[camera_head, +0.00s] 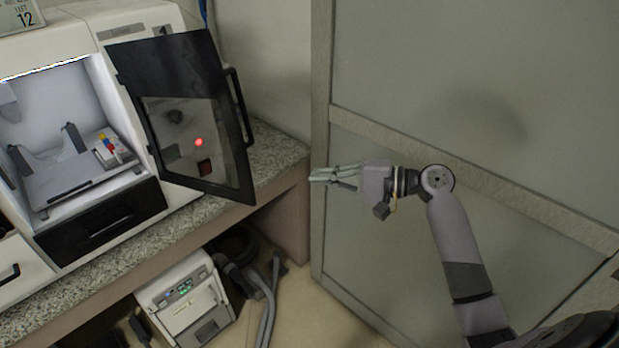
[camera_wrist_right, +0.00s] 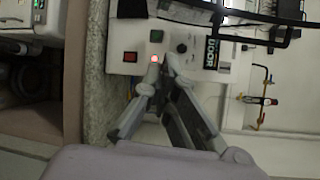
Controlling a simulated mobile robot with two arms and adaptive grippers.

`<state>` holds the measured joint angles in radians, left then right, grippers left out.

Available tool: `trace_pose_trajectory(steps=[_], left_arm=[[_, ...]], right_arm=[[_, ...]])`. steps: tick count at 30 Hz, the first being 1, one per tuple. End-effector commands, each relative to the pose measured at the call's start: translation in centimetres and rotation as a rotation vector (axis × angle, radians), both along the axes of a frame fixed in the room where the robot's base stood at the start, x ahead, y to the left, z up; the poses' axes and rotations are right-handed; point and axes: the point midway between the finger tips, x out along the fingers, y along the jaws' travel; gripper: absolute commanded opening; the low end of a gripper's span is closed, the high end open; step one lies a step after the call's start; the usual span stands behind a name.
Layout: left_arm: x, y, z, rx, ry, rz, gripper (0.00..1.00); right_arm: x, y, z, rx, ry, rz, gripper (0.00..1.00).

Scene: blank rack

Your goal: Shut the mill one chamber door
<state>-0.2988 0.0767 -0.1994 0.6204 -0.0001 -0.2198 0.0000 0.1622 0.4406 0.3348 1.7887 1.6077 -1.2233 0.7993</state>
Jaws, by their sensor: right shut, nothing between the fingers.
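The mill (camera_head: 125,25) is a white machine on the counter at the left of the head view. Its chamber is open, showing a pale interior with a fixture. The chamber door (camera_head: 222,165), a dark frame with a see-through pane and a black handle on its outer edge, stands swung out to the right. My right gripper (camera_head: 320,176) is shut and empty, to the right of the door and apart from it, pointing left. In the wrist view its fingertips (camera_wrist_right: 161,64) appear before the mill's control panel (camera_wrist_right: 140,38). My left gripper is not in view.
The speckled counter (camera_head: 275,147) runs under the mill. A tall grey panelled partition (camera_head: 440,75) stands behind my right arm. Below the counter are a white unit (camera_head: 180,297) and grey hoses (camera_head: 268,300). Wall pipes with valves (camera_wrist_right: 262,101) show in the wrist view.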

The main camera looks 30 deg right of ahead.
Motion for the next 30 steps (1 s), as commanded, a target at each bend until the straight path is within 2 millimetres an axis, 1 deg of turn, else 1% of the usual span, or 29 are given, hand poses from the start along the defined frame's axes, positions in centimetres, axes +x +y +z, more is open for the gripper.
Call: trace_pose_trajectory(steps=[2, 6, 13, 15, 21, 30], left_arm=[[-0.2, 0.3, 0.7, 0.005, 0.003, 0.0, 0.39], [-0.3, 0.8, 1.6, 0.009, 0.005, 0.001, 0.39], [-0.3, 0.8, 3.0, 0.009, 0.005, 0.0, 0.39], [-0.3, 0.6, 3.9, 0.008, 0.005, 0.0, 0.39], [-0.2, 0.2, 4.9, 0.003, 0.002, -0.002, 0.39], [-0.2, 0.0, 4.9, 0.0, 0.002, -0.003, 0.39]], right_arm=[[0.8, 1.1, 0.2, 0.004, -0.001, 0.001, 0.0], [2.8, 3.3, -0.2, 0.003, 0.0, 0.0, 0.0], [5.9, 6.9, -0.9, 0.002, 0.001, 0.0, 0.0], [5.1, 7.9, -0.7, 0.0, 0.001, 0.0, 0.0], [3.9, 9.6, -0.6, -0.001, 0.002, -0.002, 0.0], [3.6, 9.9, -0.7, -0.002, 0.001, -0.003, 0.0]])
